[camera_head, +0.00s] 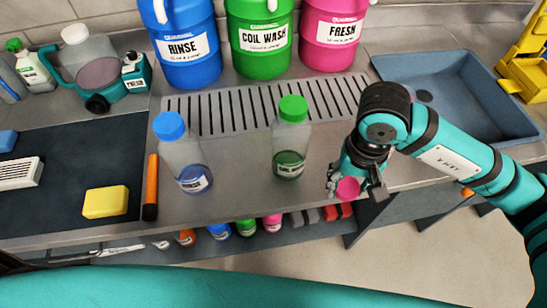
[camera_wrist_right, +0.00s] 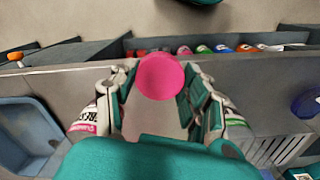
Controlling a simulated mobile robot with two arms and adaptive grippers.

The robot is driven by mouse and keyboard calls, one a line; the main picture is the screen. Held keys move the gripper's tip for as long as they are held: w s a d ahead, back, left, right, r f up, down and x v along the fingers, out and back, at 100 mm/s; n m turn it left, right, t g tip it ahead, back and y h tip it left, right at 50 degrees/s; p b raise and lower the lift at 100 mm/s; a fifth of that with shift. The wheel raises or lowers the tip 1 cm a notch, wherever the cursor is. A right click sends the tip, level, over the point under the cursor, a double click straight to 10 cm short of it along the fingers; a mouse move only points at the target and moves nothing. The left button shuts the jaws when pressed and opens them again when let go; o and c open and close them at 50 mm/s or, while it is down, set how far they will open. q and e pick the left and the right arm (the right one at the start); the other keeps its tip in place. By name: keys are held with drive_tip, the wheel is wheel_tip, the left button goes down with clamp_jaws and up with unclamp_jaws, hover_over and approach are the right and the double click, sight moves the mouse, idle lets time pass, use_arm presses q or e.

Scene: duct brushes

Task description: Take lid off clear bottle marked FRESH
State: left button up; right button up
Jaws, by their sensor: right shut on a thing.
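A round pink lid (camera_head: 347,188) shows at the fingertips of my right gripper (camera_head: 356,190), at the counter's front edge. In the right wrist view the pink lid (camera_wrist_right: 160,76) sits between the two fingers of the right gripper (camera_wrist_right: 160,85), which is shut on it. My left gripper is not in view.
A blue-capped clear bottle (camera_head: 182,155) and a green-capped clear bottle (camera_head: 291,138) stand on the counter (camera_head: 235,185). RINSE (camera_head: 183,45), COIL WASH (camera_head: 262,40) and FRESH (camera_head: 332,35) jugs stand behind the drain grate (camera_head: 212,115). A blue sink (camera_head: 455,95) lies right.

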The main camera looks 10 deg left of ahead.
drive_tip(key=shift+s+a+f, duration=0.2)
drive_tip(key=shift+s+f, duration=0.2)
drive_tip(key=shift+f, duration=0.2)
drive_tip(key=shift+a+f, duration=0.1)
drive_tip(key=shift+a, duration=0.05)
drive_tip(key=p, duration=0.4)
hover_over(322, 148)
drive_tip(key=shift+s+f, duration=0.1)
drive_tip(key=shift+f, duration=0.65)
drive_tip(key=shift+f+p, duration=0.15)
drive_tip(key=shift+p, duration=0.15)
wheel_tip(322, 148, down, 3)
drive_tip(key=shift+r+p, duration=0.2)
drive_tip(key=shift+p, duration=0.4)
drive_tip(key=shift+f, duration=0.35)
